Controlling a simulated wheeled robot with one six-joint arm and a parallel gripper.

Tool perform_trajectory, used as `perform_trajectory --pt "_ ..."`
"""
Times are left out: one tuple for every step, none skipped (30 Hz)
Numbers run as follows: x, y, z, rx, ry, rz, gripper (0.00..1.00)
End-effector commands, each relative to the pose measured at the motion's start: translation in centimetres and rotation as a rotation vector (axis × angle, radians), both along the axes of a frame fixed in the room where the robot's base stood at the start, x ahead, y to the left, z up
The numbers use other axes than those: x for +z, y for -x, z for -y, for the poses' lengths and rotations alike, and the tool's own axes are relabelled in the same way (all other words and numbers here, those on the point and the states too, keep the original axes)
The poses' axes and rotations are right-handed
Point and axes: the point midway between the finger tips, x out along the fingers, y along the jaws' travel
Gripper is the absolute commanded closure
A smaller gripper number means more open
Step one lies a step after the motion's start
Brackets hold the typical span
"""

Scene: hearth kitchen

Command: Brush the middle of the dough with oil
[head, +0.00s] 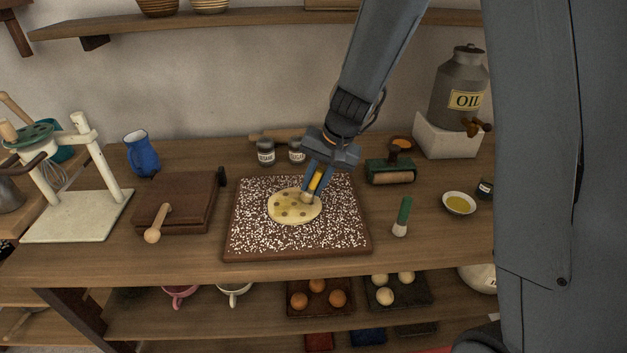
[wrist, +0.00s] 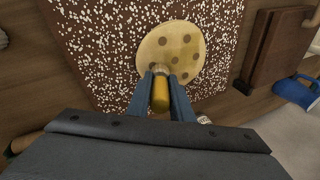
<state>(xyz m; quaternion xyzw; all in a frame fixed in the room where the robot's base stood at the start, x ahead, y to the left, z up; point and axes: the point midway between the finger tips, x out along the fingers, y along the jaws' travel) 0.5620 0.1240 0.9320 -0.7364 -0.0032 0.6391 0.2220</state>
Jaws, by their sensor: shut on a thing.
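The dough (head: 290,210) is a flat pale round with several darker spots. It lies on a brown board (head: 250,246) speckled with white, and shows at the top of the wrist view (wrist: 185,45). My gripper (head: 318,182) is shut on a yellow-handled brush (wrist: 160,95), its pale head pointing down at the dough. In the head view the brush head is over the dough's right part; in the wrist view it overlaps the dough's near edge. I cannot tell whether it touches. A small bowl of yellow oil (head: 459,203) stands at the right.
A green-handled brush (head: 403,216) stands right of the board. A roller (head: 392,177), two dark jars (head: 266,152) and an oil can (head: 458,95) are behind. A wooden press (head: 178,205) and a blue jug (head: 142,154) are left. The front strip of counter is clear.

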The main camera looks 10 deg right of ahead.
Motion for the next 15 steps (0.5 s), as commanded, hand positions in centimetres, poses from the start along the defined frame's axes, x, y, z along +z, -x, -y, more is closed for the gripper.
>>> perform_trajectory --pt "-0.2 0.6 -0.1 0.001 0.0 -0.004 1.0" --pt "-0.2 0.8 -0.1 0.001 0.0 -0.005 1.0" --pt "-0.2 1.1 -0.1 0.002 0.001 -0.005 1.0" --pt "-0.2 1.3 -0.1 0.002 0.001 -0.005 1.0" --pt "-0.3 1.4 -0.2 0.003 0.0 -0.006 1.0" --pt "-0.3 1.6 -0.2 0.003 0.0 -0.006 1.0" --pt "-0.3 1.7 -0.2 0.002 0.0 -0.007 1.0" --pt "-0.3 1.7 -0.2 0.002 0.0 -0.007 1.0" --pt "-0.3 1.8 -0.2 0.002 0.0 -0.007 1.0" --pt "-0.3 1.9 -0.2 0.002 0.0 -0.008 1.0" --pt "-0.3 2.0 -0.2 0.002 0.0 -0.008 1.0" --pt "-0.3 2.3 -0.3 0.002 0.0 -0.008 1.0" --pt "-0.3 2.5 -0.3 0.002 0.0 -0.008 1.0" --pt "-0.3 2.7 -0.3 0.003 -0.001 -0.009 1.0" --pt "-0.3 3.1 -0.4 0.003 -0.001 -0.009 1.0"
